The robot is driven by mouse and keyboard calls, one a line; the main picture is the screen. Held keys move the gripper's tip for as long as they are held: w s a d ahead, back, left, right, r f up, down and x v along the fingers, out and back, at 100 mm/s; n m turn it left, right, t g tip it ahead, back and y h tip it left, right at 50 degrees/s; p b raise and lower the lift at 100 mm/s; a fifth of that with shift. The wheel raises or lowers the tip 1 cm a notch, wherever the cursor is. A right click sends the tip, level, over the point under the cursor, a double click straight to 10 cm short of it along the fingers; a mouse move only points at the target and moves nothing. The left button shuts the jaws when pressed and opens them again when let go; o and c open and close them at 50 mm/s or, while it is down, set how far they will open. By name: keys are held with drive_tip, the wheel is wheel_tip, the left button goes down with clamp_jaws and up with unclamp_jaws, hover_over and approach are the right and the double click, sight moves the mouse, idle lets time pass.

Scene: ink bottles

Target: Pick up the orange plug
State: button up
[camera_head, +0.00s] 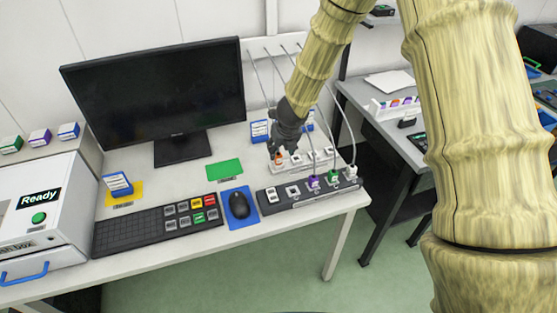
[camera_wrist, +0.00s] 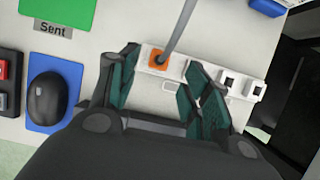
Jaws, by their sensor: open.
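The orange plug (camera_head: 278,158) sits in the left end of a white socket strip on the desk, below my gripper (camera_head: 277,149). In the wrist view the orange plug (camera_wrist: 158,61) shows as an orange square with a grey cable rising from it. My gripper (camera_wrist: 163,66) is open, with one dark green finger on each side of the plug, apart from each other. I cannot tell whether the fingers touch the plug. The white strip (camera_wrist: 213,77) continues to the right with dark empty sockets. Its far part also shows in the head view (camera_head: 312,156).
A dark socket strip (camera_head: 300,194) with a purple plug (camera_head: 314,182) and a green plug (camera_head: 334,175) lies in front. Cables hang from a white wall rail (camera_head: 265,45). A mouse (camera_head: 239,205), keyboard (camera_head: 140,230) and monitor (camera_head: 160,95) stand to the left.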

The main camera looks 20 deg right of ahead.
sight(278, 154)
drive_tip(key=shift+x, duration=2.95)
drive_tip(key=shift+w+a+r, duration=0.1)
drive_tip(key=shift+w, duration=0.05)
drive_tip(key=c, duration=1)
